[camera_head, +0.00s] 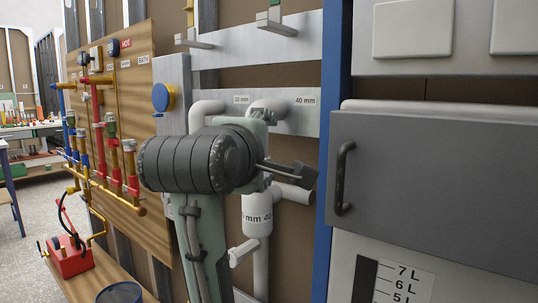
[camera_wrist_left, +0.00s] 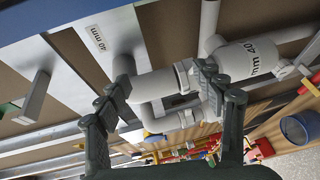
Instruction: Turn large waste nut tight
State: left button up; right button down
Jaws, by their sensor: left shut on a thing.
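My left gripper (camera_head: 278,150) is at the white waste pipework under the 40 mm label, mostly hidden behind its own wrist in the head view. In the left wrist view its fingers (camera_wrist_left: 160,78) are closed on a white pipe fitting (camera_wrist_left: 155,84), one finger at each side. A white ribbed nut (camera_wrist_left: 186,76) shows beside the right-hand finger, next to the white trap body (camera_wrist_left: 250,58) marked 40 mm. The trap body also shows below the gripper in the head view (camera_head: 257,213). Which nut is the large one, and its exact contact, I cannot tell. My right gripper is out of view.
A grey cabinet door (camera_head: 430,180) with a dark handle and a blue post (camera_head: 333,150) stand close on the right. A wooden board (camera_head: 125,160) with red and blue pipework is at left. A red test pump (camera_head: 70,255) sits below it.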

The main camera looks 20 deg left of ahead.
pick_arm(q)
jog(key=shift+s+d+r, duration=0.15)
jog(key=shift+s+r, duration=0.6)
jog(key=shift+s, duration=0.2)
jog(key=shift+c, duration=1.3)
jog(key=shift+s+a+f, duration=0.2)
jog(key=shift+s+f, duration=0.2)
jog(key=shift+s, duration=0.25)
jog(key=shift+f, duration=0.1)
jog(key=shift+c, duration=0.7)
